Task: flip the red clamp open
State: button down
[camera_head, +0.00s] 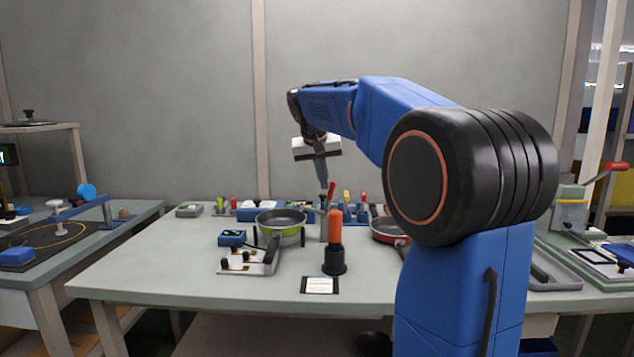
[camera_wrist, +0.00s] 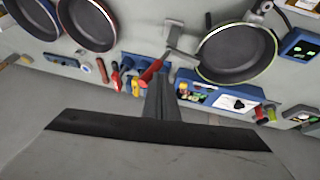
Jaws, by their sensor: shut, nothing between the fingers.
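The red clamp shows in the wrist view as a short red handle (camera_wrist: 150,71) beside a grey metal bracket, next to the green-rimmed pan (camera_wrist: 237,53). In the head view its red handle (camera_head: 331,190) stands up behind the orange-handled tool, partly hidden among other things. My gripper (camera_head: 323,185) points down at the clamp with its fingers together and empty. In the wrist view the fingertips (camera_wrist: 162,84) lie right beside the red handle. I cannot tell whether they touch it.
The orange-handled tool in a black stand (camera_head: 334,255) is close in front. The green-rimmed pan also shows in the head view (camera_head: 282,218), left of the clamp. A red pan (camera_head: 386,231) is to the right. Small tools line the back edge. The table's left front (camera_head: 150,275) is clear.

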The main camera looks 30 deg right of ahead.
jog(key=shift+s+d+m+t+y, duration=0.2)
jog(key=shift+s+d+t+y, duration=0.1)
jog(key=shift+s+d+y, duration=0.25)
jog(key=shift+s+d+m+t+y, duration=0.25)
jog(key=shift+d+t+y, duration=0.1)
jog(key=shift+d, duration=0.25)
jog(key=s+d+f+m+t+y, duration=0.1)
jog(key=s+d+f+t+y, duration=0.2)
jog(key=d+y, duration=0.1)
jog(key=shift+d+f, duration=0.15)
jog(key=shift+d, duration=0.05)
jog(key=shift+f, duration=0.15)
